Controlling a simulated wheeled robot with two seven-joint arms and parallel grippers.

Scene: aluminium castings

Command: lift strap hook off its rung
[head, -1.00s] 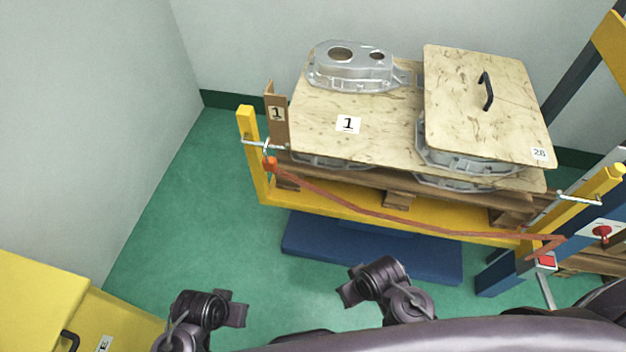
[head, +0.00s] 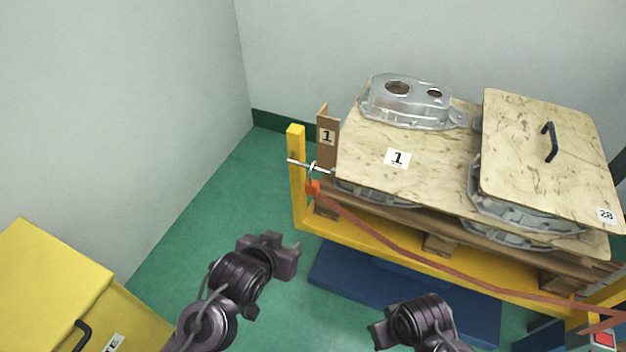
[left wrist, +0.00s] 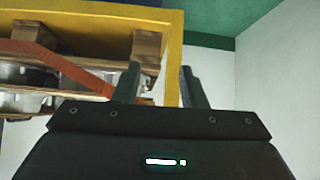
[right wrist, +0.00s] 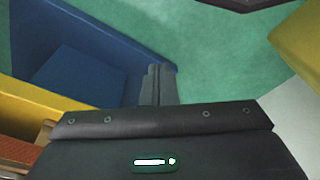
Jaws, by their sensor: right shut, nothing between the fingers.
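The strap hook (head: 312,171) hangs on a thin metal rung (head: 296,162) that crosses the yellow post at the rack's left end. An orange-red strap (head: 400,250) runs from it along the rack's front to the right; part of the strap also shows in the left wrist view (left wrist: 60,62). My left gripper (head: 292,252) is below and left of the hook, apart from it. In the left wrist view its fingers are spread and empty, with the yellow frame beyond them. My right gripper (right wrist: 158,85) is shut and empty, over the floor by the blue base.
A plywood board (head: 365,145) with a casting (head: 405,105) lies on the rack. A handled plywood lid (head: 520,130) covers castings at right. A brown upright plate (head: 328,138) stands beside the post. A yellow cabinet (head: 50,280) is at lower left. Green floor lies between.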

